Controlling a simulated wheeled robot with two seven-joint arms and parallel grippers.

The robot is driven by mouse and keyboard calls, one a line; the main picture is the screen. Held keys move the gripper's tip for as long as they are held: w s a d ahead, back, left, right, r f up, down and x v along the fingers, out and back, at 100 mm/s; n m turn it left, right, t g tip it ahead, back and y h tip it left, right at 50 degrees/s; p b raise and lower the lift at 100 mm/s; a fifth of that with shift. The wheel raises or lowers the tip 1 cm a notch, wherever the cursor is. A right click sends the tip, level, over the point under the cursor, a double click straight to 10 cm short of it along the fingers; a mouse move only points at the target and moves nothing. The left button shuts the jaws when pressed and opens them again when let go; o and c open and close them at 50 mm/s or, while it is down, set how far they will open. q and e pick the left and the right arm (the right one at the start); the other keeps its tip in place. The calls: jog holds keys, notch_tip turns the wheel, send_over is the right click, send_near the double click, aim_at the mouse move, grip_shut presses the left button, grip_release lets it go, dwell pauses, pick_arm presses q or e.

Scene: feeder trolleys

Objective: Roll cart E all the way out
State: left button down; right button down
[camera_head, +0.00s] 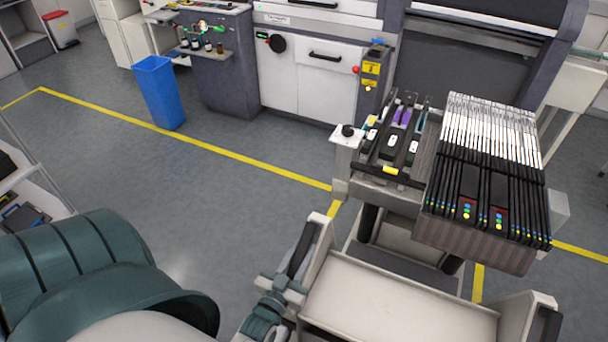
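A feeder trolley stands at the right in front of a machine, with a pale lower tray (395,305) and a rack of black and white feeders (490,175) on top. No letter E is readable on it. Its left handle has a black grip (301,250) on a pale bracket; a second black grip (548,326) is at the lower right. My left gripper (284,287) is at the lower end of the left grip, close against it. Whether its fingers are closed around the grip is not clear. My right gripper is not in view.
The machine (475,75) stands behind the trolley. A white cabinet (310,85) and a blue bin (158,92) are further left. A yellow floor line (225,152) runs to the trolley and shows again beyond it. Grey floor left of the trolley is clear. A shelf (35,190) is at the left edge.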

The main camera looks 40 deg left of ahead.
pick_arm(q)
jog(key=shift+a+r, duration=0.1)
jog(key=shift+r, duration=0.65)
jog(key=shift+w+f, duration=0.1)
jog(key=shift+w, duration=0.1)
jog(key=shift+w+f, duration=0.15)
jog(key=shift+w, duration=0.1)
jog(key=c, duration=1.4)
grip_release()
jog(key=shift+f, duration=0.1)
jog(key=shift+c, duration=0.2)
jog(key=shift+s+f, duration=0.1)
jog(key=shift+s, duration=0.2)
jog(key=shift+f, duration=0.1)
